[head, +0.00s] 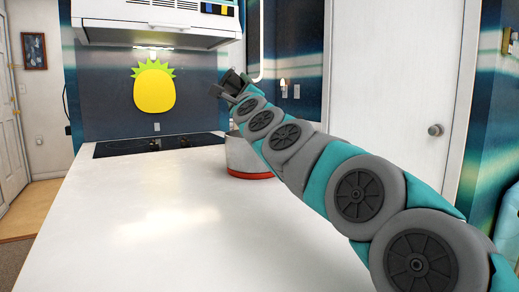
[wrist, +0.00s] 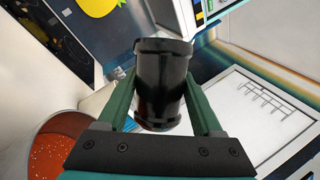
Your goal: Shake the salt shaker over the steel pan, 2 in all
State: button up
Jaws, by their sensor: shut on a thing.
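The salt shaker (wrist: 162,85) is a glossy black cylinder between the two green fingers of my gripper (wrist: 160,98) in the wrist view. My gripper is shut on it. In the head view my gripper (head: 231,84) is raised above the counter, and the shaker cannot be told apart from the dark fingers there. The steel pan (head: 239,156) stands on the counter below my arm, partly hidden by it, with a red band at its bottom. In the wrist view the pan (wrist: 40,150) is at the lower left, with speckled orange-red contents.
The white counter (head: 140,225) is clear in front and to the left. A black cooktop (head: 150,145) lies at its far end under a range hood (head: 155,25). A yellow pineapple decoration (head: 154,90) hangs on the dark wall. A white door (head: 395,90) is at right.

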notch_tip(320, 180, down, 4)
jog(key=b, duration=0.3)
jog(key=shift+r+b, duration=0.2)
jog(key=shift+b, duration=0.1)
jog(key=shift+r, duration=0.2)
jog(key=shift+r+p, duration=0.1)
jog(key=shift+p, duration=0.2)
jog(key=shift+r+p, duration=1.3)
jog(key=shift+r, duration=0.3)
jog(key=shift+f, duration=0.1)
